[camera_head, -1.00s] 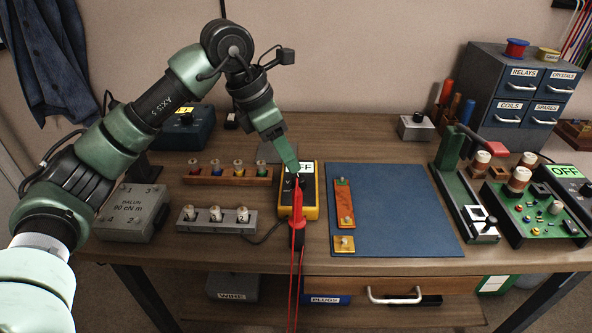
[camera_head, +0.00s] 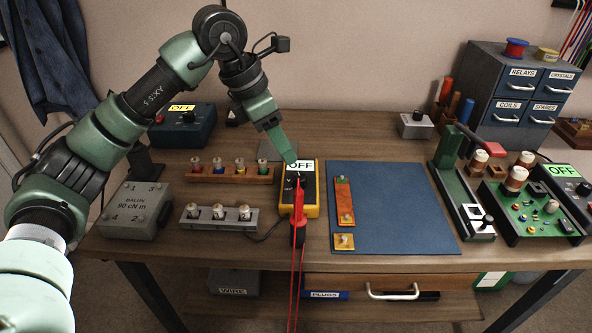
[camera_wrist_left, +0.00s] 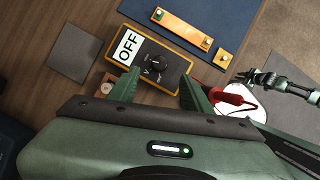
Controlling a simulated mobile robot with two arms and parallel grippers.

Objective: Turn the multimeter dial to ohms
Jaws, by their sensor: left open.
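The yellow-and-black multimeter (camera_head: 312,205) lies on the bench, and its display reads OFF. In the left wrist view the multimeter (camera_wrist_left: 177,77) shows a black round dial (camera_wrist_left: 158,62) below the OFF display (camera_wrist_left: 128,47). My left gripper (camera_head: 291,160) points down over the meter's upper part, hiding some of its face. In the left wrist view the left gripper (camera_wrist_left: 160,86) is open, with its two fingers apart on either side of the dial's line and nothing between them. Whether they touch the meter I cannot tell. My right gripper cannot be made out.
Red test leads (camera_head: 299,207) cross the meter's lower face and hang over the front edge. A blue mat (camera_head: 390,210) with an orange strip (camera_head: 344,200) lies to the right. Wooden (camera_head: 230,175) and grey (camera_head: 217,218) knob racks stand left.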

